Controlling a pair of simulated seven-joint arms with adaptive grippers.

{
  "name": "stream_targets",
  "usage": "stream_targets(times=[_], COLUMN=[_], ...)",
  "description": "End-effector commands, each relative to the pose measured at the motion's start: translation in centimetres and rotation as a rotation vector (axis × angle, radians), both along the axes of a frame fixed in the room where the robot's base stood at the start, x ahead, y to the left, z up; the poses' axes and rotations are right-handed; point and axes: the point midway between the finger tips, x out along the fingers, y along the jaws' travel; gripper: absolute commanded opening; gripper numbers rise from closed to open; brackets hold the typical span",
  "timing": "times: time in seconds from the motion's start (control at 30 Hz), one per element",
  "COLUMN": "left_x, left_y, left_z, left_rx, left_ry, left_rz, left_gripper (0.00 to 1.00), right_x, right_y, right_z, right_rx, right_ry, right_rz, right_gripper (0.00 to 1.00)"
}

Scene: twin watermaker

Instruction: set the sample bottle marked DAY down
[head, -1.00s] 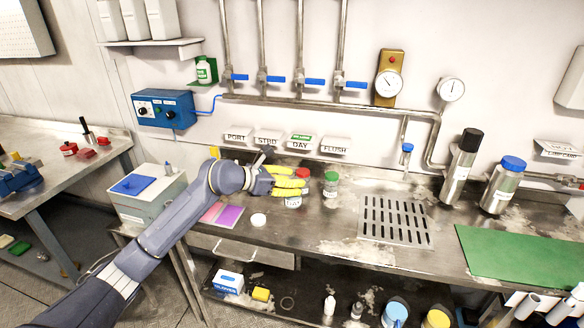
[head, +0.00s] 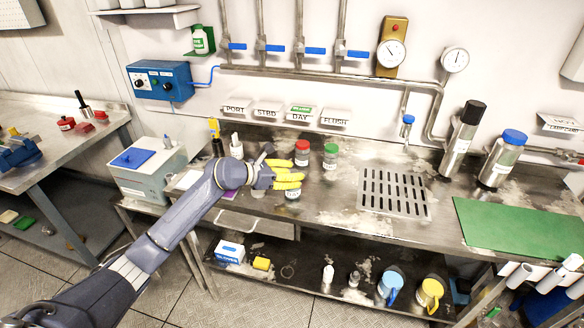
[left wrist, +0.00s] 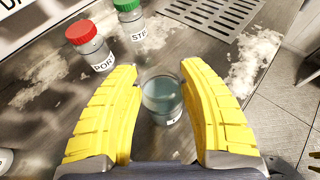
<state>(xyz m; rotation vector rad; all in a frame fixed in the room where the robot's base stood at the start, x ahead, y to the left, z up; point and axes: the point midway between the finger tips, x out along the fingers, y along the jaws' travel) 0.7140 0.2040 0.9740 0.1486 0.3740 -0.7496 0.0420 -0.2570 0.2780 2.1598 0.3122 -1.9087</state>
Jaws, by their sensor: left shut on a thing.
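My left gripper (head: 290,178), with yellow fingers, is shut on the DAY sample bottle (head: 292,194) over the front part of the steel bench. In the left wrist view the bottle (left wrist: 162,92) stands between the two fingers (left wrist: 162,100), uncapped, with clear liquid inside. Its label is mostly hidden there. I cannot tell whether its base touches the bench. The red-capped PORT bottle (head: 301,153) and the green-capped STBD bottle (head: 330,156) stand upright behind it, apart from the gripper. My right gripper is not in view.
A drain grate (head: 395,192) lies to the right, then a green mat (head: 520,228). Metal cylinders (head: 462,140) stand at the back right. A grey box with a blue lid (head: 148,165) stands left. Bare bench (head: 335,195) lies between bottle and grate.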

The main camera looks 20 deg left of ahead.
Motion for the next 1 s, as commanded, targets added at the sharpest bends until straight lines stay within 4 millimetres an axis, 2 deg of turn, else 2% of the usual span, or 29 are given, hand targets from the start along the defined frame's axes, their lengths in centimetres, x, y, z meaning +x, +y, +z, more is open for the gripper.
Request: stream_targets(times=[0.5, 0.53, 0.7, 1.0], left_x=[0.04, 0.02, 0.03, 0.04], left_y=[0.03, 0.03, 0.03, 0.02], left_z=[-0.56, -0.56, -0.55, -0.29], left_rx=[0.0, 0.0, 0.0, 0.0], left_ry=[-0.002, -0.002, -0.002, -0.002], left_rz=[0.001, 0.001, 0.001, 0.001], left_gripper=[0.0, 0.47, 0.66, 0.66], right_x=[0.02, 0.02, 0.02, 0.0], right_y=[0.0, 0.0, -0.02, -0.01], right_z=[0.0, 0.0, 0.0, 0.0], right_rx=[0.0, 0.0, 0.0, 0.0], right_ry=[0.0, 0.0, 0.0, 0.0], right_rz=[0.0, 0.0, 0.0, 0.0], right_gripper=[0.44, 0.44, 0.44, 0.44])
